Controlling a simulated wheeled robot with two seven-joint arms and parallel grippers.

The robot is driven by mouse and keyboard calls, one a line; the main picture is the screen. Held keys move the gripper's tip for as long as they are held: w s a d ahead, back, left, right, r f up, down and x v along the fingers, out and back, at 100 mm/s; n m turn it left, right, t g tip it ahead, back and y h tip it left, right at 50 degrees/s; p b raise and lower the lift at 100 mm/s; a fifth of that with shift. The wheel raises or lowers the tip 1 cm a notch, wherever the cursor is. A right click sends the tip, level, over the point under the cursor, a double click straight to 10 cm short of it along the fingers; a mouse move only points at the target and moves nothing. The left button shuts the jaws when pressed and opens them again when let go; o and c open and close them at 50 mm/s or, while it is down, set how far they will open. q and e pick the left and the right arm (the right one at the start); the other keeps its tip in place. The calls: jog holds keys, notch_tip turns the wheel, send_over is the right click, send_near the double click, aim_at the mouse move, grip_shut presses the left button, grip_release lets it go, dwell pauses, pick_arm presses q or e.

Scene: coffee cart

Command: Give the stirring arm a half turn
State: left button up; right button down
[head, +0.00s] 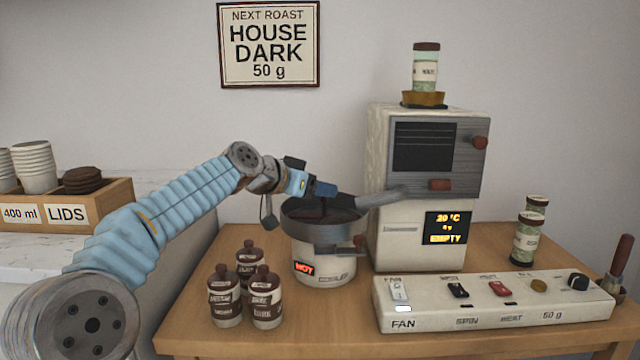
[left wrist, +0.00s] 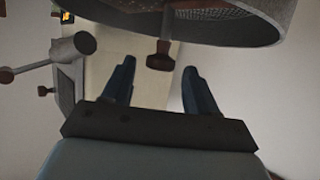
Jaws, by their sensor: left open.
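The round dark metal pan (head: 322,228) sits on a white base (head: 325,265) with a lit HOT sign. Dark arms of the stirrer (head: 318,207) show inside it, partly hidden by my gripper. My left gripper (head: 325,189) is over the pan's back rim, its fingers pointing right. In the left wrist view, my left gripper (left wrist: 158,78) is open. A brown knob (left wrist: 160,60) on a short stem shows between and just beyond the fingertips, apart from both. The pan's rim and perforated inside (left wrist: 240,18) show at the top. My right gripper is not in view.
The white roaster (head: 410,235) stands right behind the pan, its metal chute (head: 382,198) reaching toward the pan. Several brown-capped bottles (head: 266,300) stand at front left. A switch panel (head: 490,300) lies at front right. A wooden cup box (head: 70,205) is at left.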

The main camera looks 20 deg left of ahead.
pick_arm(q)
jog(key=shift+w+d+f, duration=0.3)
jog(key=shift+w, duration=0.25)
grip_shut()
